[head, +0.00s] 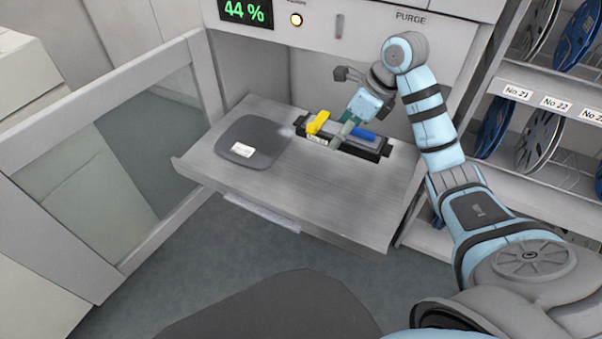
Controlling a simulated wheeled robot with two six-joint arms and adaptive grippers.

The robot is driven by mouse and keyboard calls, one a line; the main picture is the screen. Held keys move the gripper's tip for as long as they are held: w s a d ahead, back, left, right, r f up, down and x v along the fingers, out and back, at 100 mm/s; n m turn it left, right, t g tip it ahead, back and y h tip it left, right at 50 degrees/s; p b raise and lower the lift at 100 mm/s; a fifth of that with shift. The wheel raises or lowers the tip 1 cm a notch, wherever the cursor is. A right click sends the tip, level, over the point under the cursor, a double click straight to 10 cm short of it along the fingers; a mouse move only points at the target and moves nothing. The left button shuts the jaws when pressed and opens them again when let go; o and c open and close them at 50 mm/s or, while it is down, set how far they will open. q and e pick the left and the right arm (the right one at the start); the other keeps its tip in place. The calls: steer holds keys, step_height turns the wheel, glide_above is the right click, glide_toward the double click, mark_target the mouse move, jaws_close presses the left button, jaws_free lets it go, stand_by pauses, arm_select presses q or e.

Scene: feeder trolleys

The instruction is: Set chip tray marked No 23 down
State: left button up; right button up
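A long dark tray-like unit (376,153) lies on the pulled-out grey shelf (300,195), with a yellow lever-shaped part (318,122) at its left end and a blue part (362,133) further right. No number on it is readable, so I cannot tell whether it is the chip tray marked No 23. My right gripper (341,136) points down at the middle of this unit, its tips at or just above it. Whether its fingers are closed on anything is too small to tell. My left gripper is not in view.
An open glazed door (120,150) stands left. A reel rack (540,85) with number labels stands right. The shelf's front is clear.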

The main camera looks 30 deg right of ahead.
arm_select(q)
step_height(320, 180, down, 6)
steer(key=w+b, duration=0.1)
steer(key=b, duration=0.5)
arm_select(e)
step_height(320, 180, down, 6)
steer(key=b, duration=0.3)
glide_above(331, 192)
step_height(331, 192, down, 5)
steer(key=f+b, duration=0.1)
steer(key=f, duration=0.1)
steer(key=f+b, duration=0.1)
steer(key=f, duration=0.2)
steer(key=s+f+b, duration=0.1)
steer(key=f, duration=0.2)
steer(key=shift+d, duration=0.4)
steer(key=shift+f, duration=0.55)
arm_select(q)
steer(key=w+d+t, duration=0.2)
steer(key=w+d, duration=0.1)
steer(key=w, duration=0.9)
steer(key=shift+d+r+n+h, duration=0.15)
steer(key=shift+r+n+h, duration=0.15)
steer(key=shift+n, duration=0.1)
arm_select(e)
steer(key=o, duration=1.3)
